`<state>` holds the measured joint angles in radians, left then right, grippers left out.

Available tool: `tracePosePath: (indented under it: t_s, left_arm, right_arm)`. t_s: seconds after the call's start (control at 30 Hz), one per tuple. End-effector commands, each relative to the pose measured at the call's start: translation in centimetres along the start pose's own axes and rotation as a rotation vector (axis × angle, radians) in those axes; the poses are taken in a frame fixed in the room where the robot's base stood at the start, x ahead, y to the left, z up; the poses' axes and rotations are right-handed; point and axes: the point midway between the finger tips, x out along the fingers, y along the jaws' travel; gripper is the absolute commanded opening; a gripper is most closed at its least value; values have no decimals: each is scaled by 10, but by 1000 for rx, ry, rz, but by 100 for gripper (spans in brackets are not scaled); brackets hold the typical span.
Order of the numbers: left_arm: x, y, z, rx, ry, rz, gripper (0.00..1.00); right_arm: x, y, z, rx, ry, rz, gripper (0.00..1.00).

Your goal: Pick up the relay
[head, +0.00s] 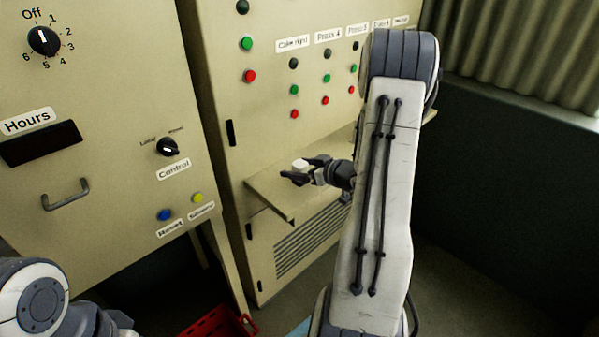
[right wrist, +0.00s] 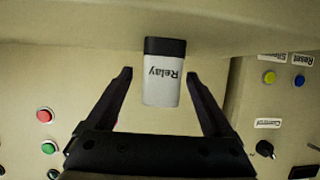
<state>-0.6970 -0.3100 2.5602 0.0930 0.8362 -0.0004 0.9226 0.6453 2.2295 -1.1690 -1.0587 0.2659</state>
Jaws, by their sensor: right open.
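The relay (right wrist: 163,88) is a small white block with a dark end and the word "Relay" on its face. In the right wrist view it lies between the fingertips of my open right gripper (right wrist: 160,75), with a gap on each side, narrower on the right. In the head view the relay (head: 300,165) shows as a pale block at my right gripper (head: 297,169), over the shelf. I cannot tell whether it rests on the shelf. Of my left arm only a part shows at the lower left of the head view; its gripper is out of view.
A beige shelf (head: 262,190) juts from the control cabinet (head: 225,80), which has red and green buttons. A nearer panel (head: 100,110) with knobs and a handle (head: 66,195) stands at left. A red crate (head: 222,326) is on the floor. Dark wall at right.

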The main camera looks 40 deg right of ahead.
Motion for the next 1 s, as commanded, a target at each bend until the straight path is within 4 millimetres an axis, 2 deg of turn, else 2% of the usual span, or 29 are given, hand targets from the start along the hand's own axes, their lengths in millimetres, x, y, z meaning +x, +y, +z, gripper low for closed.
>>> tracePosePath:
  t_s: [0.1, 0.2, 0.43, 0.57, 0.6, 0.67, 1.0]
  left_arm:
    - [-1, 0, 0, 0, 0, 0, 50]
    - [-1, 0, 0, 0, 0, 0, 50]
    - [-1, 0, 0, 0, 0, 0, 50]
    - [-1, 0, 0, 0, 0, 0, 50]
    - [-1, 0, 0, 0, 0, 0, 50]
    - [-1, 0, 0, 0, 0, 0, 50]
    - [-2, 0, 0, 0, 0, 0, 50]
  right_arm:
    - [18, -1, 0, -1, 0, -4, 86]
    - [25, -2, 0, 0, 1, -2, 86]
    - [26, -2, -1, -1, 1, -2, 86]
    - [26, -2, -1, -1, 1, -2, 36]
    - [26, -2, -1, -1, 1, -2, 21]
    - [26, -2, -1, -1, 1, -2, 0]
    - [24, -2, -5, -3, 2, -2, 0]
